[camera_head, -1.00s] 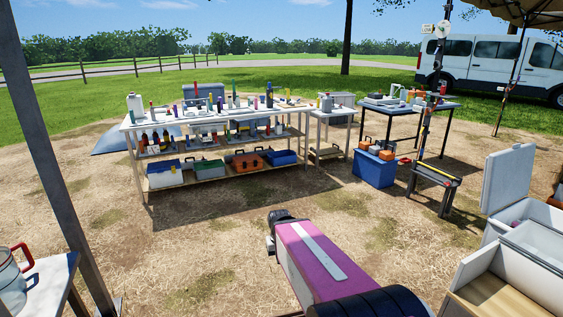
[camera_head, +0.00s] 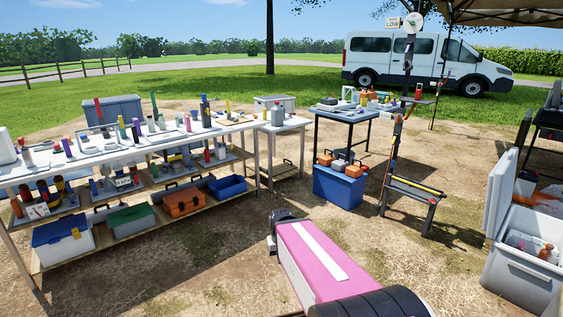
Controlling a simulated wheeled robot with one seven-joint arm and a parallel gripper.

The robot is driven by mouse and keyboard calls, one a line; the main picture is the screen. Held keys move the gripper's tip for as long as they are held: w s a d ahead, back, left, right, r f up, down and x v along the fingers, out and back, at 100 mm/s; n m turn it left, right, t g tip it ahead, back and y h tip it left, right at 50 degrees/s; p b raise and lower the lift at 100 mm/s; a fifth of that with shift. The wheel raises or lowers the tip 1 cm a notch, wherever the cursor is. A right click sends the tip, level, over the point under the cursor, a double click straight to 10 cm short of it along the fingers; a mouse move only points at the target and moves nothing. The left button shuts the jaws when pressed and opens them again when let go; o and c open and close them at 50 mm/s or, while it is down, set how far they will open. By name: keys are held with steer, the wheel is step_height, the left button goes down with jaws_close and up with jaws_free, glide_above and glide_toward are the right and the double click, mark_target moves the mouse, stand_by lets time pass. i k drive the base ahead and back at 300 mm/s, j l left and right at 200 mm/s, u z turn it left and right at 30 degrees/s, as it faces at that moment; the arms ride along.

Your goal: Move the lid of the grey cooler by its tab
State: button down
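A light grey cooler (camera_head: 522,279) stands on the ground at the right edge, and its near side and front corner show. Its lid (camera_head: 499,192) stands open and upright on the left side of the box. White and brownish containers (camera_head: 533,246) lie inside. I cannot make out a tab on the lid. A second grey box (camera_head: 113,109), shut, stands behind the long table; I cannot tell if it is a cooler. My gripper is not in view; only a pink and white part of my arm shows at the bottom centre, well left of the open cooler.
A long table (camera_head: 103,158) with bottles and a lower shelf of toolboxes fills the left. A dark table (camera_head: 347,116), a blue box (camera_head: 339,186) and a post with a small bench (camera_head: 414,189) stand mid-right. Bare ground (camera_head: 420,265) lies between my arm and the cooler.

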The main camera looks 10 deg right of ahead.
mark_target(501, 181)
steer(key=i+z, duration=0.75)
steer(key=i+j+z, duration=0.4)
steer(key=i+l, duration=0.1)
